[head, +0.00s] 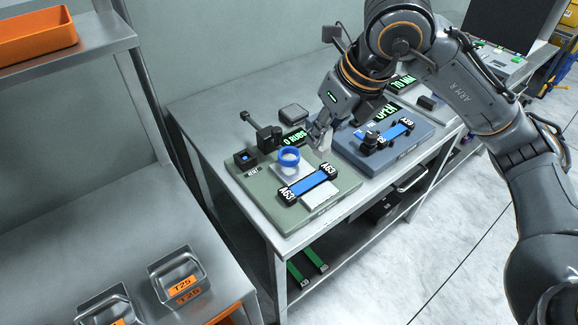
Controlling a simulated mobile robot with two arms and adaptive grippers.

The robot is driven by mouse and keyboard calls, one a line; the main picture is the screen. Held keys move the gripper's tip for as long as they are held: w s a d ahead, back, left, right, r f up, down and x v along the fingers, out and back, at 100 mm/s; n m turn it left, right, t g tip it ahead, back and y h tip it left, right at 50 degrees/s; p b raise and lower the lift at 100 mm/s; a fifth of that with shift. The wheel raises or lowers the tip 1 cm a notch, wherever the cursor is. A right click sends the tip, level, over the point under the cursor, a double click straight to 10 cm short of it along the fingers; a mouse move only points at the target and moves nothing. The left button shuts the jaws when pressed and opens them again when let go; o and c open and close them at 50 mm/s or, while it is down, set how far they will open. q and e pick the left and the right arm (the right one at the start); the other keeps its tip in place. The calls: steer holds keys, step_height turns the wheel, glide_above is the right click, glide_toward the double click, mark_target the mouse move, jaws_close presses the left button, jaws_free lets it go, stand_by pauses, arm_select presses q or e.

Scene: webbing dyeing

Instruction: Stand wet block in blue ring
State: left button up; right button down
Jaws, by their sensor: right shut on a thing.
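The blue ring (289,155) stands on the green-grey station board (245,190), above a pale plate and behind a blue webbing strip (309,181) with black A63 ends. My right gripper (320,136) comes down from the upper right and is shut on a small pale block (325,144), which looks like the wet block. The block is to the right of the ring and apart from it, near the board's back right edge. The fingers partly hide it. My left gripper is not in view.
A blue-grey board (360,159) with another blue strip lies to the right. A black clamp-like device (267,136) and a small sign reading 0 RUBS (294,139) stand behind the ring. Metal trays (176,275) labelled T25 sit on the lower left bench.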

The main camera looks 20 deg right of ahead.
steer(key=shift+w, duration=0.3)
steer(key=w+f+p, duration=0.1)
steer(key=w+f, duration=0.3)
steer(key=w+a+f+p, duration=0.1)
steer(key=w+f+p, duration=0.1)
steer(key=w+f, duration=0.2)
steer(key=w+f+p, duration=0.2)
steer(key=w+f, duration=0.3)
steer(key=shift+w+a, duration=0.15)
steer(key=shift+a, duration=0.15)
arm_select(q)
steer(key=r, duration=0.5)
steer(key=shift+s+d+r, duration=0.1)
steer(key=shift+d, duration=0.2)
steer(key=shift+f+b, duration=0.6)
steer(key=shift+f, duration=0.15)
arm_select(e)
steer(key=shift+f, duration=0.6)
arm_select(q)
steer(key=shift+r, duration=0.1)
